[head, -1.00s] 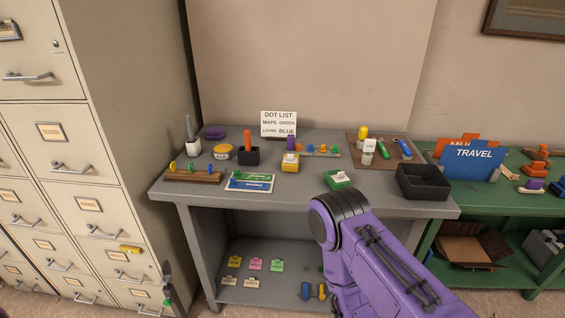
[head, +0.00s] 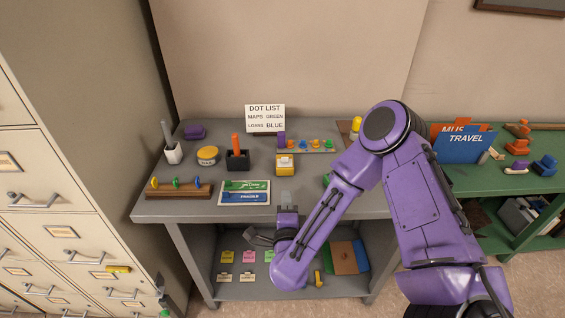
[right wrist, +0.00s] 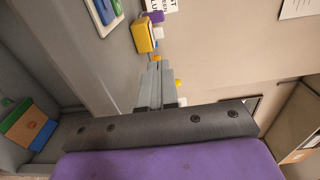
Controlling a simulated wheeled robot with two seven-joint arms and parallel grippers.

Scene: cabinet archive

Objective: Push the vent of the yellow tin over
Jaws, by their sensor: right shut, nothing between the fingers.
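A round yellow tin (head: 208,155) with a dark label stands at the left on the grey tabletop. I cannot make out its vent at this size. A yellow box (head: 285,168) with a white front and a purple piece behind its top stands right of it; it also shows in the right wrist view (right wrist: 143,36). My right gripper (head: 287,196) is shut and empty at the table's front edge, before the yellow box and apart from both. Its closed fingers show in the right wrist view (right wrist: 156,82). My left gripper is out of view.
Green and blue label plates (head: 245,192) lie left of my right gripper. A black holder with an orange handle (head: 237,158) stands between tin and box. A wooden peg rack (head: 180,190) lies front left. A filing cabinet (head: 60,190) stands left.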

